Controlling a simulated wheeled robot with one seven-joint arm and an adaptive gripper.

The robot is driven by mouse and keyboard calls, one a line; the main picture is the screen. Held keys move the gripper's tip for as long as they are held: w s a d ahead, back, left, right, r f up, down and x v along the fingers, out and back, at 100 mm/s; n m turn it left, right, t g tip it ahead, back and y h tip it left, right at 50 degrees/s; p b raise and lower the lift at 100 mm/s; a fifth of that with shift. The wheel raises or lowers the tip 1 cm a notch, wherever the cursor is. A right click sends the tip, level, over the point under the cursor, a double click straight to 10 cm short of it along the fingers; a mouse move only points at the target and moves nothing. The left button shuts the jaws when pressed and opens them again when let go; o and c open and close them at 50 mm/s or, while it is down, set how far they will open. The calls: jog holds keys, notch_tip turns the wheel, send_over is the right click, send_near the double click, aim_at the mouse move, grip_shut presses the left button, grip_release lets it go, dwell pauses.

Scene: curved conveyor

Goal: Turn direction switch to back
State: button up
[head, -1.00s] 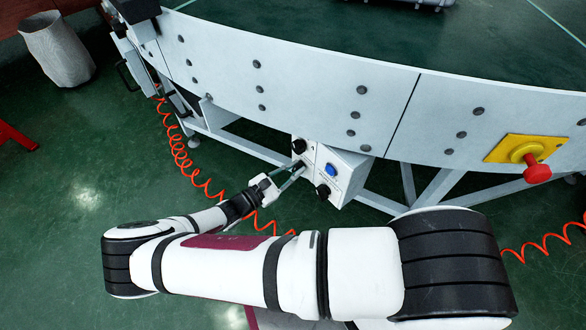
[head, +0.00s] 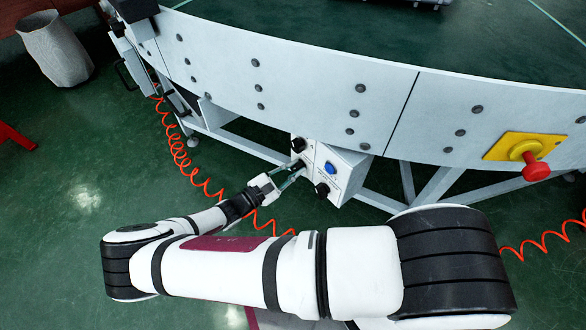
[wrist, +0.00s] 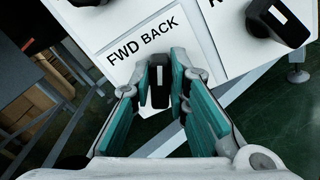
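The direction switch (wrist: 158,82) is a black knob with a white mark, under the printed words FWD and BACK in the wrist view. Its white mark points up the picture, close to the gap between the two words. My gripper (wrist: 160,75) has its teal-padded fingers on both sides of the knob, with narrow gaps visible, so a firm grip is not shown. In the head view my gripper (head: 286,178) reaches the white control box (head: 342,172) under the conveyor, and the fingers partly hide the switch.
Another black knob (wrist: 280,20) is at the upper right of the wrist view. The box also carries a blue button (head: 330,168) and a lower black knob (head: 321,189). A red emergency button (head: 535,170) sits on the conveyor side. An orange coiled hose (head: 185,170) hangs nearby.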

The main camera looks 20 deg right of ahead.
jog(key=o, duration=0.3)
jog(key=shift+a, duration=0.1)
jog(key=v, duration=1.2)
